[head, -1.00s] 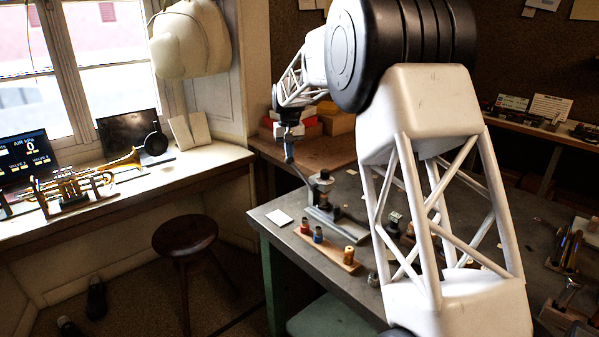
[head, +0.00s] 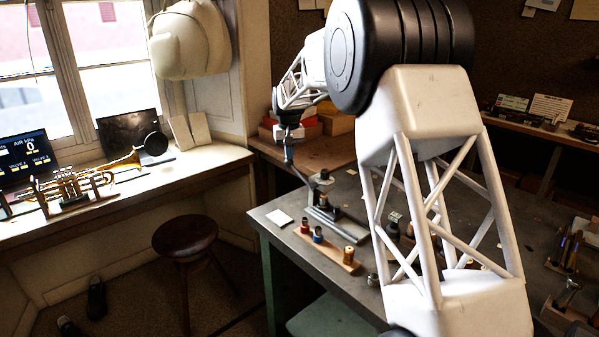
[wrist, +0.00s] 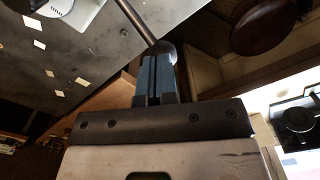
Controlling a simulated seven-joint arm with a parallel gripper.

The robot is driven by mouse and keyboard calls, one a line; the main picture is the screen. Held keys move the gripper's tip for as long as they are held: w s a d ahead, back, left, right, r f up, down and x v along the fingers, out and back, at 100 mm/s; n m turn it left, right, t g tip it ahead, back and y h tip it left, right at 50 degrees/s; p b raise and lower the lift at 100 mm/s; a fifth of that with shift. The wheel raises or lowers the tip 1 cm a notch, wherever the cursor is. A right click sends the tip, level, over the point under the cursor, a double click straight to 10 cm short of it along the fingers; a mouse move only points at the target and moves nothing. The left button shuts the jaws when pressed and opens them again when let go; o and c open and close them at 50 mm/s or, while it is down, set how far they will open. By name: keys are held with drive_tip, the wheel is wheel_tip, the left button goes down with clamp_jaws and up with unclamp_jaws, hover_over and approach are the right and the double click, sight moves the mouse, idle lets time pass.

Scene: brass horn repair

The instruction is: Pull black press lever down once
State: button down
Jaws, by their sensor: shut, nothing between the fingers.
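The press (head: 322,190) stands at the near left corner of the grey workbench in the head view. Its lever (head: 297,170) slopes up and left from the press head towards my gripper (head: 288,141). In the wrist view the lever is a grey rod (wrist: 136,22) ending in a dark rounded knob (wrist: 164,49). My gripper (wrist: 157,58) is shut, with its blue fingers together and nothing between them. The fingertips are right at the knob and overlap it in view; I cannot tell whether they touch. The knob is hard to make out in the head view.
A wooden block with several coloured spools (head: 328,248) lies in front of the press. A round stool (head: 185,236) stands left of the bench. A trumpet (head: 75,186) rests on the window counter.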

sight(287, 164)
drive_tip(key=shift+w+a+f, duration=0.15)
drive_tip(key=shift+f, duration=0.3)
drive_tip(key=shift+w+a+f, duration=0.1)
drive_tip(key=shift+a+f, duration=0.05)
drive_tip(key=shift+f, duration=0.3)
idle(0.8)
drive_tip(key=shift+w+a+f, duration=0.15)
drive_tip(key=shift+f, duration=0.7)
drive_tip(key=shift+w+a+f, duration=0.1)
drive_tip(key=shift+f, duration=0.75)
idle(2.5)
drive_tip(key=shift+r, duration=0.1)
drive_tip(key=shift+r, duration=3.95)
